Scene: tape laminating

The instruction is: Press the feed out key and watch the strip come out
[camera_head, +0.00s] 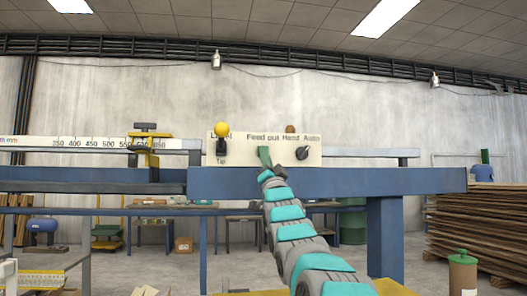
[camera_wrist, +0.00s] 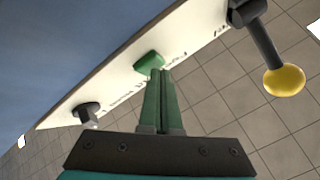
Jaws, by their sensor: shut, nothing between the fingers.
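A cream control panel (camera_head: 238,158) stands on a blue beam and carries the words "Feed out" and "Hand Auto". In the wrist view, the green feed out key (camera_wrist: 147,60) sticks out from the panel face (camera_wrist: 115,83). No strip can be made out.
A lever with a yellow ball (camera_head: 222,130) stands left of my gripper on the panel. A black rotary knob (camera_head: 303,152) is close to the right. The blue beam (camera_head: 350,181) runs below, and a ruled rail with a yellow clamp (camera_head: 146,143) extends left.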

